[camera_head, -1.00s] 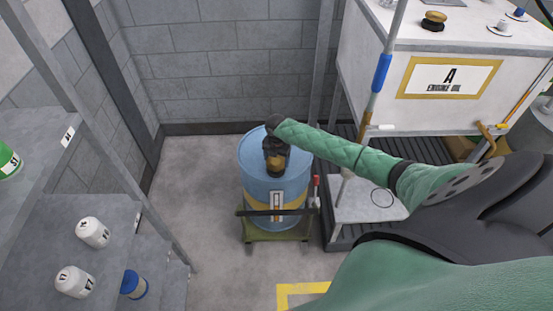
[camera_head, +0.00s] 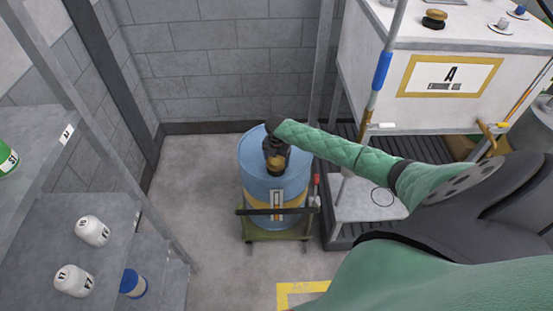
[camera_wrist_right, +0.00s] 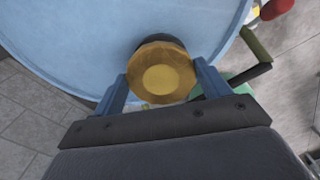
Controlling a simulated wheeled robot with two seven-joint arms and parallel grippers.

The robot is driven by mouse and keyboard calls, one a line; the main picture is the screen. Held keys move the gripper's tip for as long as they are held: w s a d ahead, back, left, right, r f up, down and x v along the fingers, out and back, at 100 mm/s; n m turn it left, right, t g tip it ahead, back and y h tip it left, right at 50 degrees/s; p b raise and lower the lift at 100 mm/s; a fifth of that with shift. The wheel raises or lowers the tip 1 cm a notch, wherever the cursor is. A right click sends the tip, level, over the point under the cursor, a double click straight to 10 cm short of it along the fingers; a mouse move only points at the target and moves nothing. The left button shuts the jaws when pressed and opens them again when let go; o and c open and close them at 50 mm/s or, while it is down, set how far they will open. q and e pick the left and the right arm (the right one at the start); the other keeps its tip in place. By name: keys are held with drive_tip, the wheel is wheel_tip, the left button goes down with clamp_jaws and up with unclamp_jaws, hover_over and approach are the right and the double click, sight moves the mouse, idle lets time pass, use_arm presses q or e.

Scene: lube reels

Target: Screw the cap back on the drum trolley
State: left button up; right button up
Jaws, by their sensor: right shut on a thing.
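A blue drum (camera_head: 257,190) with a yellow band stands upright on a green trolley (camera_head: 265,235) near the back wall. A brass-coloured cap (camera_head: 276,166) with a dark rim is at the drum's top; it also shows in the right wrist view (camera_wrist_right: 160,74). My right gripper (camera_head: 276,158) points down over the drum top, with its two blue fingers on either side of the cap. It is shut on the cap. Whether the cap touches the drum's opening cannot be told, as the opening is hidden. My left gripper is not in view.
A white tank cabinet (camera_head: 420,105) marked "A" stands to the right, with a similar brass cap (camera_head: 434,18) on top. Grey shelves (camera_head: 40,225) with white containers (camera_head: 93,231) are on the left. Floor (camera_head: 195,200) left of the trolley is clear.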

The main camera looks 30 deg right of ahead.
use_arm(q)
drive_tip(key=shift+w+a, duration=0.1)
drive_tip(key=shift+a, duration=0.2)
use_arm(e)
drive_tip(key=shift+r+m+p, duration=0.15)
drive_tip(key=shift+m+p, duration=0.25)
drive_tip(key=shift+p, duration=0.05)
drive_tip(key=m+p, duration=0.2)
drive_tip(key=m, duration=0.1)
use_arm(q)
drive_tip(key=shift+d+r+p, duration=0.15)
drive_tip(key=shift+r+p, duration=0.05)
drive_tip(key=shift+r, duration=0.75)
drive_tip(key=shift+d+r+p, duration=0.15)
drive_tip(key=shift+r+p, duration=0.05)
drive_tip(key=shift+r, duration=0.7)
use_arm(e)
drive_tip(key=shift+f+m, duration=0.2)
drive_tip(key=shift+m, duration=0.5)
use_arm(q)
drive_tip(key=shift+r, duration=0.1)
use_arm(e)
drive_tip(key=shift+r, duration=0.1)
